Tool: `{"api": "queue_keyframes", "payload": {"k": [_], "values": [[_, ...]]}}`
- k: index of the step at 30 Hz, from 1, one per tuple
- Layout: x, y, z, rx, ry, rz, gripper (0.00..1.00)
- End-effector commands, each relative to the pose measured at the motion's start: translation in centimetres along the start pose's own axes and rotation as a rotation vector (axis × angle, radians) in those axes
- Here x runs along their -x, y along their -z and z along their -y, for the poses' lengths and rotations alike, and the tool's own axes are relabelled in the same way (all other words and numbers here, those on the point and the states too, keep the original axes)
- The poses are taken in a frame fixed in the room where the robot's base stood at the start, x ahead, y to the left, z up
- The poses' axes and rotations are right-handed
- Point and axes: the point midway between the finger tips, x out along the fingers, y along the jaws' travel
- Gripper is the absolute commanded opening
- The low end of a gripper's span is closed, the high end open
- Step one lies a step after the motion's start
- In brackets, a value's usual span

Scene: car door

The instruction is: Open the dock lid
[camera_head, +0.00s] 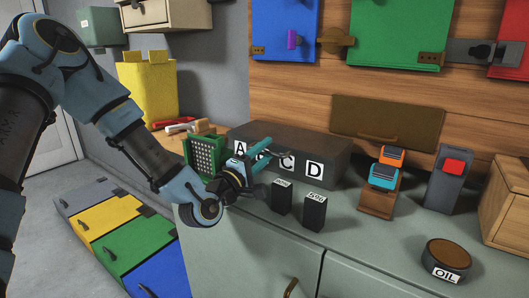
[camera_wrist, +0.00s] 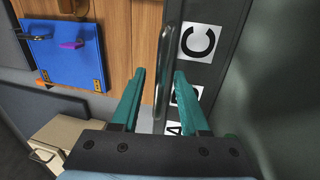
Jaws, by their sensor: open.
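My gripper (camera_head: 270,147) is at the dock's front left, with teal fingers open. In the wrist view, a thin metal bar handle (camera_wrist: 165,65) runs between the spread fingers of my gripper (camera_wrist: 160,75), beside the C plate (camera_wrist: 201,42). The fingers look apart from the bar; I cannot tell how deep it sits between them.
Two small black labelled blocks (camera_head: 296,204) stand before the dock. An orange and blue device stand (camera_head: 379,190), a red-button box (camera_head: 450,181) and an OIL tin (camera_head: 446,259) are to the right. A green crate (camera_head: 206,156) is left. A brown panel (camera_head: 385,122) is behind.

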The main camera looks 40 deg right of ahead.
Motion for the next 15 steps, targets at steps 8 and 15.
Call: {"api": "queue_keyframes", "payload": {"k": [8,15], "values": [[0.04,-0.01,0.03,0.000,0.000,0.000,0.24],[0.05,-0.01,0.03,0.000,0.001,0.000,0.00]]}}
